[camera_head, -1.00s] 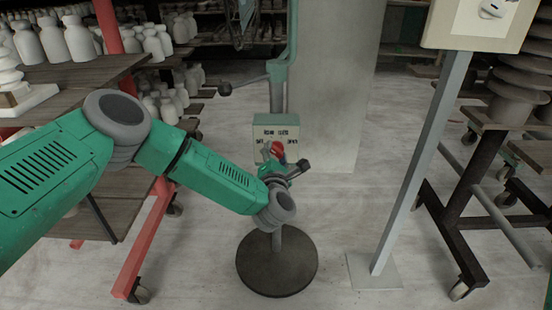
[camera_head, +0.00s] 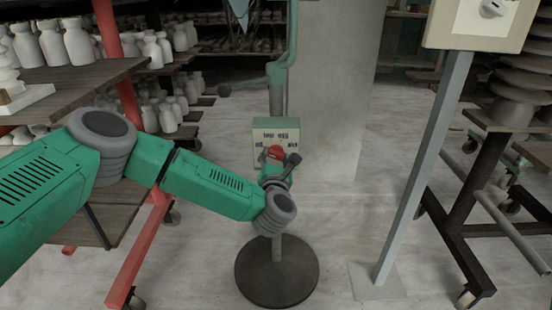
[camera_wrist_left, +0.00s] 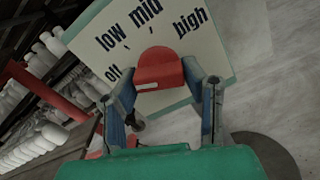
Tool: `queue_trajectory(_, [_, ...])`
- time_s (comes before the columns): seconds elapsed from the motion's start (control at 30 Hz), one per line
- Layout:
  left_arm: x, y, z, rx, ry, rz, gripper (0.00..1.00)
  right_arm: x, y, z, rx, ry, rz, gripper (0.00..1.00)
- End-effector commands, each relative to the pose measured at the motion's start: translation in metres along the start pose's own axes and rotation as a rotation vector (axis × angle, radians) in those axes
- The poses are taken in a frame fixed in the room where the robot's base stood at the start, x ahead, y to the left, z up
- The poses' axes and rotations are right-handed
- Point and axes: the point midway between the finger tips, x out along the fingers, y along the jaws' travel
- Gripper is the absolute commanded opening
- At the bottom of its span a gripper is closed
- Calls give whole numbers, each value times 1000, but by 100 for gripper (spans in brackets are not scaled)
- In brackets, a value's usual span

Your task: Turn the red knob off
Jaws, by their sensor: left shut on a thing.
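The red knob (camera_head: 276,153) is on the front of a pale green control box (camera_head: 264,124) on a stand with a round dark base. My left gripper (camera_head: 277,166) reaches it from the front and is shut on it. In the left wrist view the red knob (camera_wrist_left: 160,66) sits between the two fingertips of my left gripper (camera_wrist_left: 164,88). The box face (camera_wrist_left: 190,28) reads off, low, mid and high around the knob. A short white mark shows on the knob; I cannot tell which label it points to. My right gripper is not in view.
Shelves with white bottles (camera_head: 80,42) stand at the left, on a red-legged rack (camera_head: 140,245). A grey post (camera_head: 425,165) with a box (camera_head: 478,24) and a dark wheeled rack (camera_head: 462,200) stand at the right. Floor between is clear.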

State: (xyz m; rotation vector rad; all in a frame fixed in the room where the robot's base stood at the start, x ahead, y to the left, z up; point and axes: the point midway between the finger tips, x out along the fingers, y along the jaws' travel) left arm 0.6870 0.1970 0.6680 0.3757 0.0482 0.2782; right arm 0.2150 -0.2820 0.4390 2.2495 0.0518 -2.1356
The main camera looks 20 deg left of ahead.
Motion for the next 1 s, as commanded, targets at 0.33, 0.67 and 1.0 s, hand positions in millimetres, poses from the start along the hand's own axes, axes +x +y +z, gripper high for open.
queue_trajectory(0.33, [-2, -2, -7, 6, 13, -6, 59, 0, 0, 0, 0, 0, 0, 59])
queue_trajectory(0.67, [-6, -1, -3, 3, 5, -3, 59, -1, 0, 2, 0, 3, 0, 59])
queue_trajectory(1.0, [-69, -2, -4, 3, 9, -8, 59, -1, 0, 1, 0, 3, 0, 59])
